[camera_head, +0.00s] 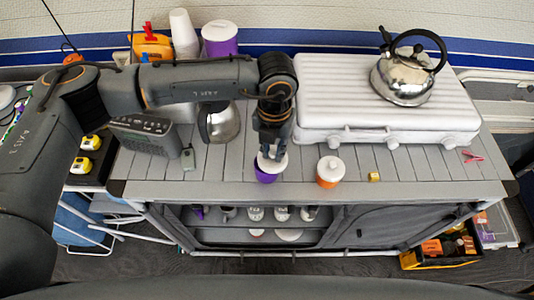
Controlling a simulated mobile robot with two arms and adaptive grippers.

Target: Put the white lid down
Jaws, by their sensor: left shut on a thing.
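My left gripper (272,150) points down near the front edge of the grey slatted counter (220,172). It is shut on the white lid (271,164). The lid is at the top of a small purple cup (265,177). I cannot tell whether the lid is resting on the cup's rim or held just above it. The fingertips partly hide the lid. My right gripper is out of view.
An orange cup with a white lid (330,172) stands to the right, beside a small yellow cube (374,177). A white case-like stove (380,115) bearing a steel kettle (402,82) fills the back right. A grey radio (145,135) stands left. The front right counter is mostly clear.

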